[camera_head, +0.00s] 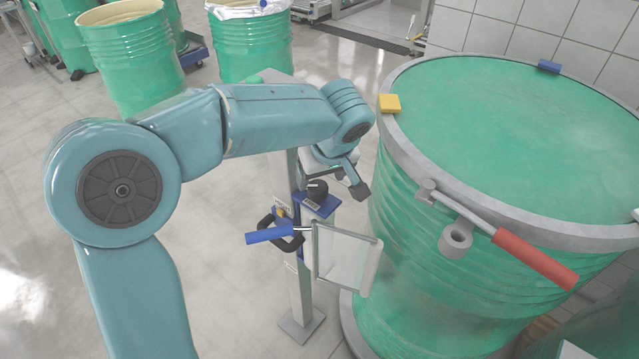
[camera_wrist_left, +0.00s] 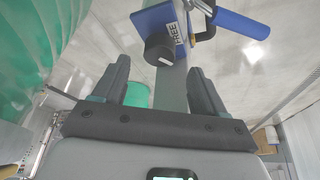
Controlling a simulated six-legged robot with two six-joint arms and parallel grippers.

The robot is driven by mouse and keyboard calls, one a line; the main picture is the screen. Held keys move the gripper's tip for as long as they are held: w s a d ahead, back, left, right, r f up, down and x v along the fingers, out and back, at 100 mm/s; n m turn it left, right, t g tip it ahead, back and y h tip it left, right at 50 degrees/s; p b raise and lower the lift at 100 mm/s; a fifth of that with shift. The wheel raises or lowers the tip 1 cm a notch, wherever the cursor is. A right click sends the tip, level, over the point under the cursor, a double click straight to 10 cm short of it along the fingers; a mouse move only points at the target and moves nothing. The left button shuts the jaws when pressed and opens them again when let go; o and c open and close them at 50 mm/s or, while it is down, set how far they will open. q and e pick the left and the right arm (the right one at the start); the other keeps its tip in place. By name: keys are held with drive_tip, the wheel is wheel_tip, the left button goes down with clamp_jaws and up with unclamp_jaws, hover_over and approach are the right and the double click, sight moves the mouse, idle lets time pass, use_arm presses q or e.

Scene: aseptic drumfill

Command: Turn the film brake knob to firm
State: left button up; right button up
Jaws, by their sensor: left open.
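The film brake knob (camera_head: 317,188) is a black round knob with a pale mark, on a blue plate (camera_head: 322,207) at the top of a grey post. It also shows in the left wrist view (camera_wrist_left: 157,46), beside a label reading FREE. The label for firm cannot be made out. My left gripper (camera_head: 342,178) is open just above and beside the knob. In the left wrist view its two fingers (camera_wrist_left: 157,82) are spread, with the knob beyond the tips, roughly centred between them and apparently untouched. My right gripper is not in view.
A blue-handled lever (camera_head: 268,235) and black hand wheel sit on the post below the knob. A clear framed panel (camera_head: 345,259) hangs beside it. A large green drum (camera_head: 440,240) with a red-handled clamp (camera_head: 535,258) stands close on the right.

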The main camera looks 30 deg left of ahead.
sight(318, 186)
use_arm(q)
drive_tip(key=shift+x, duration=2.3)
drive_tip(key=c, duration=1)
drive_tip(key=shift+c, duration=0.2)
drive_tip(key=shift+m+t+h+b, duration=0.4)
drive_tip(key=shift+m+b, duration=0.5)
drive_tip(key=shift+m, duration=0.4)
drive_tip(key=shift+a+m+t+h, duration=0.1)
drive_tip(key=shift+m+t+h, duration=0.3)
drive_tip(key=shift+m, duration=1.1)
drive_tip(key=shift+r, duration=0.1)
